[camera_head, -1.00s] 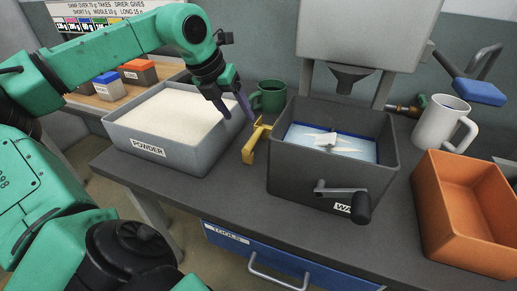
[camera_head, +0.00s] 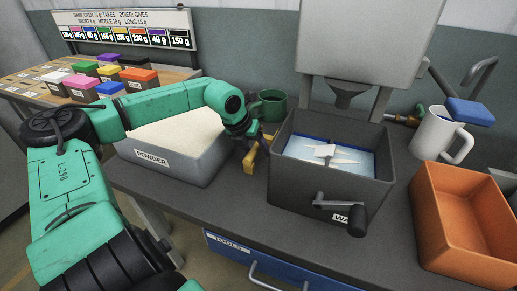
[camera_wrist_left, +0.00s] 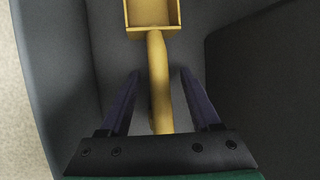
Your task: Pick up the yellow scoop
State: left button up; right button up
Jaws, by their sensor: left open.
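The yellow scoop (camera_head: 250,160) is on the dark bench top, between the powder tub (camera_head: 185,166) and the dark water box (camera_head: 312,190). In the left wrist view, the scoop (camera_wrist_left: 158,75) has its open square bowl at the top and its round handle running down between my fingers. My left gripper (camera_wrist_left: 158,78) is open, with one dark finger on each side of the handle and a gap on both sides. In the head view my left gripper (camera_head: 258,138) is over the scoop and hides part of it. My right gripper is not in view.
A green mug (camera_head: 272,105) stands behind the scoop. The dark box has a crank (camera_head: 345,208) at its front. A white mug (camera_head: 440,135) and an orange bin (camera_head: 465,222) stand at the right. Coloured blocks (camera_head: 110,75) sit on the back-left table.

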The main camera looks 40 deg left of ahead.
pick_arm(q)
grip_shut()
jog(key=shift+r, duration=0.2)
